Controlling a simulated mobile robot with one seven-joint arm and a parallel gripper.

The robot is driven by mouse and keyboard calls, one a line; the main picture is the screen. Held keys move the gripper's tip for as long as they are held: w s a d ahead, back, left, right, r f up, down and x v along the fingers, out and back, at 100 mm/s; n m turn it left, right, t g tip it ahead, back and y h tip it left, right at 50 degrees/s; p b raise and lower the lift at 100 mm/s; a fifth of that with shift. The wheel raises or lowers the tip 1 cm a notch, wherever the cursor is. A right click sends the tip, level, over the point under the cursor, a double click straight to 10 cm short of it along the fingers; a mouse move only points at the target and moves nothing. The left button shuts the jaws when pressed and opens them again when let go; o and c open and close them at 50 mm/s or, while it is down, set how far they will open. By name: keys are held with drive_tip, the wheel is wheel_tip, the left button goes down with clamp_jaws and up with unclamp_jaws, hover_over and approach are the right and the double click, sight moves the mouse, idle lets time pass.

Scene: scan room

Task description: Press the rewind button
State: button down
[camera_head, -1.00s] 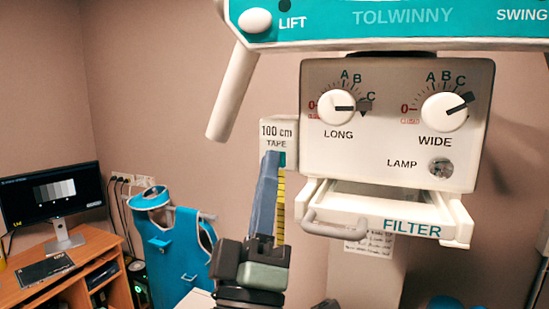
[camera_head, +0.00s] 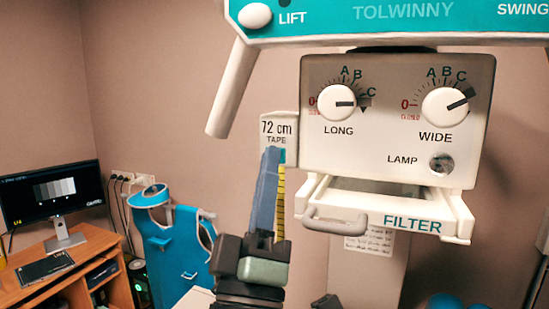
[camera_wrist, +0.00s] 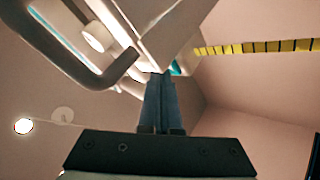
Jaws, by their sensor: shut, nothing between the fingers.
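The teal also shows in the wrist view (camera_wrist: 176,68), right at the fingertips (camera_wrist: 160,76). My gripper is shut and empty, its tips at the button and seemingly touching it. A yellow tape (camera_head: 281,205) hangs from the unit behind my fingers and runs off to the right in the wrist view (camera_wrist: 255,47).
The collimator housing (camera_head: 390,155) with LONG and WIDE knobs and a LAMP button is to the right. The filter tray (camera_head: 350,215) with its handle juts out below it. A slanted white handle (camera_head: 232,90) hangs at the upper left. A desk with a monitor (camera_head: 52,192) stands far left.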

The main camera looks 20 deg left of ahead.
drive_tip(key=shift+s, duration=0.55)
drive_tip(key=shift+b, duration=0.35)
drive_tip(key=s+b, duration=0.2)
drive_tip(key=s, duration=0.3)
drive_tip(key=shift+a+b, duration=0.1)
drive_tip(key=shift+b, duration=0.25)
drive_tip(key=s+d+r+m+h+b, duration=0.1)
drive_tip(key=d+m+h+b, duration=0.1)
drive_tip(key=d+m, duration=0.5)
drive_tip(key=s+d+r+m+h+b, duration=0.2)
drive_tip(key=d+m, duration=0.4)
drive_tip(key=m, duration=0.1)
drive_tip(key=shift+d+r+t+h, duration=0.3)
drive_tip(key=shift+d+t, duration=0.1)
idle(2.5)
